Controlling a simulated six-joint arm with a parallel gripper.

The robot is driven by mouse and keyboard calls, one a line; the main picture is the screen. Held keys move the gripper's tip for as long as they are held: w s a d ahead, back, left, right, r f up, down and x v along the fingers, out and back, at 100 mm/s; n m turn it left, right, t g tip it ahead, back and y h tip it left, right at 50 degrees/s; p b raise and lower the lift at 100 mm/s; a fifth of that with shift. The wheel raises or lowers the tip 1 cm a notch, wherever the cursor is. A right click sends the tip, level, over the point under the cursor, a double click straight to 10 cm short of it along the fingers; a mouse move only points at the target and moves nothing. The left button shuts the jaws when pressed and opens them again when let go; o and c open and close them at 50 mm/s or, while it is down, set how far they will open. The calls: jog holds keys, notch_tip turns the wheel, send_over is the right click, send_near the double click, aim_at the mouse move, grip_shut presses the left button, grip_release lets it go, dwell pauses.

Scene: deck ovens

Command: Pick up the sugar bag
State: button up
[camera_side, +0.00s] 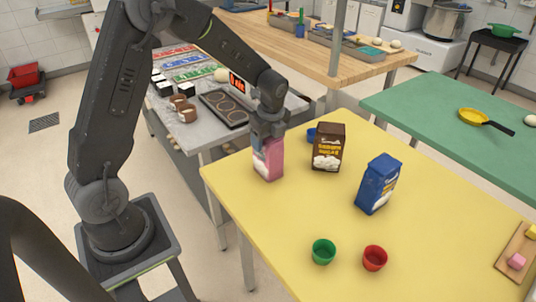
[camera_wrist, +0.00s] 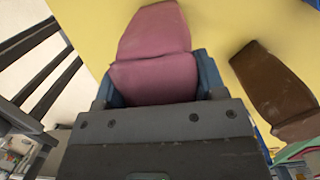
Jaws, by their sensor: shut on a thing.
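A pink bag (camera_side: 268,163) with a pale picture low on its front stands upright at the yellow table's left corner. My gripper (camera_side: 267,134) is above it with its fingers shut on the bag's top. In the wrist view the pink bag (camera_wrist: 152,62) fills the space between the two blue-grey fingers. I cannot tell whether its base touches the table. A brown bag (camera_side: 329,147), labelled as brown sugar, stands to its right; it also shows in the wrist view (camera_wrist: 272,85). The pink bag's label is not readable.
A blue bag (camera_side: 378,184) stands farther right on the yellow table (camera_side: 310,212). A blue cup (camera_side: 311,135) is partly hidden behind the brown bag. A green cup (camera_side: 323,251) and a red cup (camera_side: 375,258) stand near the front. The table's middle is clear.

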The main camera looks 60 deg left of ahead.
grip_shut()
jog(key=shift+r, duration=0.1)
jog(key=shift+w+r, duration=0.1)
